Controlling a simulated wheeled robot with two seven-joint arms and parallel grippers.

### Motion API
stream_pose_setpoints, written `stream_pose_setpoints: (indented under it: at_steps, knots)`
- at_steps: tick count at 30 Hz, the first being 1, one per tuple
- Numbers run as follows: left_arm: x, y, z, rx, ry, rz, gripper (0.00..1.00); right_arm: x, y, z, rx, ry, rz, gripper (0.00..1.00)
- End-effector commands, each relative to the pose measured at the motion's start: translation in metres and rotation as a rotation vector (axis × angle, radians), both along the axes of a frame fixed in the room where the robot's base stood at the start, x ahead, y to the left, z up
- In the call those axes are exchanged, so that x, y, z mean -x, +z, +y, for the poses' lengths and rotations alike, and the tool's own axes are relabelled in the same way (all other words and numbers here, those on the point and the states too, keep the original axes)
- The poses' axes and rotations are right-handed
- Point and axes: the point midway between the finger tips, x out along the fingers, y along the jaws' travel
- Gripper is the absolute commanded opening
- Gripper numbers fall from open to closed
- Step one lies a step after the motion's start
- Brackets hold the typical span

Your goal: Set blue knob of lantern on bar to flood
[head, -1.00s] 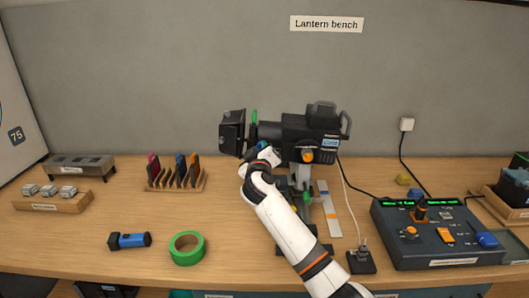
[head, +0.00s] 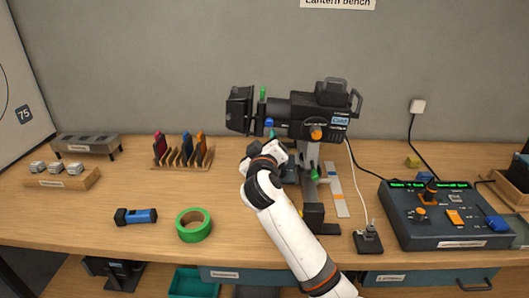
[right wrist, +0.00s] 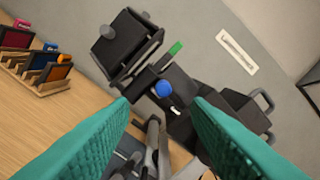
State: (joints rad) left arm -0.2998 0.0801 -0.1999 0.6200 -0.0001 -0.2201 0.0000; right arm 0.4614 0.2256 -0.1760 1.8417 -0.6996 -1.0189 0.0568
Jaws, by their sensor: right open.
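The black lantern (head: 300,112) stands on its stand at the back middle of the bench. Its blue knob (head: 269,123) shows under the barrel, below a green tab (head: 263,94). In the right wrist view the blue knob (right wrist: 163,88) is ahead, between and beyond the two teal fingers. My right gripper (right wrist: 165,125) is open and empty, apart from the knob. In the head view my right gripper (head: 279,150) is just below the lantern's barrel, its fingers mostly hidden by the wrist. An orange knob (head: 316,132) is on the lantern's body. My left gripper is not in view.
A control desk with faders (head: 444,215) stands at the right. A filter rack (head: 183,155), green tape roll (head: 194,225) and blue torch (head: 136,216) are at the left. A power socket (head: 368,240) with a white cable stands right of my arm.

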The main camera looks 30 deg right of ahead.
Motion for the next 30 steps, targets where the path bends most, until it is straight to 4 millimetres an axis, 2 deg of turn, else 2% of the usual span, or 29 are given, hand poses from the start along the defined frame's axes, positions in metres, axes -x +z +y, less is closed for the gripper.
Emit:
stream_pose_setpoints:
  at_steps: [3, 7, 24, 26, 28, 30]
  knots:
    - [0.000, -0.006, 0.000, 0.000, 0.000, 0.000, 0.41, 0.014, -0.002, 0.010, -0.002, 0.002, -0.001, 0.44]
    - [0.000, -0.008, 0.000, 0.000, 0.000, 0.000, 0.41, 0.023, -0.001, 0.015, 0.000, 0.001, 0.001, 0.44]
    - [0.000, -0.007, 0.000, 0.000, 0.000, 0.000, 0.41, 0.025, -0.002, 0.016, -0.003, 0.001, 0.004, 0.44]
    - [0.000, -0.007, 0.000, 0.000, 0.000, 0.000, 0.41, 0.028, -0.010, 0.017, -0.014, 0.006, 0.020, 0.44]
    - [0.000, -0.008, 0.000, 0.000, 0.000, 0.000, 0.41, 0.037, -0.031, 0.020, -0.048, 0.016, 0.061, 0.44]
    - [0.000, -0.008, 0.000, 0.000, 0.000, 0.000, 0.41, 0.052, -0.064, 0.025, -0.104, 0.031, 0.130, 0.44]
